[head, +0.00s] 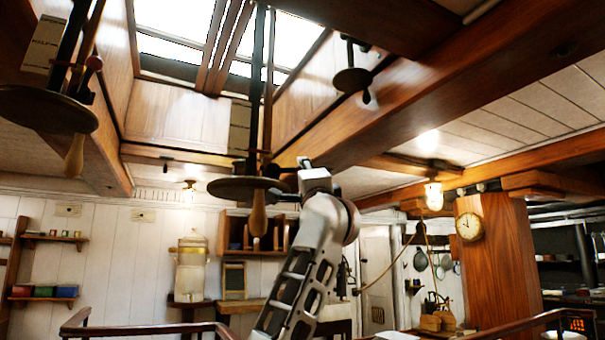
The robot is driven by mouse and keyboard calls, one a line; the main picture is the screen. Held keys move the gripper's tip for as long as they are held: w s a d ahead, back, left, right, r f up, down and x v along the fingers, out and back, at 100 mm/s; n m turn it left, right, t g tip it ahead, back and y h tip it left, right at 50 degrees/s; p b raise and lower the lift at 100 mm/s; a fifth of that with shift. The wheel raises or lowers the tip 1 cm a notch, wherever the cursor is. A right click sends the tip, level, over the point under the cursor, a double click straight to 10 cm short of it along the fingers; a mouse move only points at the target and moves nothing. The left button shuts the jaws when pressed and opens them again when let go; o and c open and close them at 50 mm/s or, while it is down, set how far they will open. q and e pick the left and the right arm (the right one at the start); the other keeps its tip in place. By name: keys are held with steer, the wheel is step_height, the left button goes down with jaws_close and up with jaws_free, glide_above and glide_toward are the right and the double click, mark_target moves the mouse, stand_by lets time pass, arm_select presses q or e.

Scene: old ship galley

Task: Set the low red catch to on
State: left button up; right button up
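I cannot make out a low red catch for certain. A small dark-red knob (93,63) shows above the round handwheel (45,109) at the upper left. A second handwheel (236,188) with a wooden handle hangs from a dark rod under the skylight, near the middle. My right gripper is not in view.
A third, smaller wheel (352,81) hangs at the upper right of the skylight. A heavy wooden beam (440,95) crosses overhead. A wooden rail (150,328) runs along the bottom. A clock (469,226) is on the post at right.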

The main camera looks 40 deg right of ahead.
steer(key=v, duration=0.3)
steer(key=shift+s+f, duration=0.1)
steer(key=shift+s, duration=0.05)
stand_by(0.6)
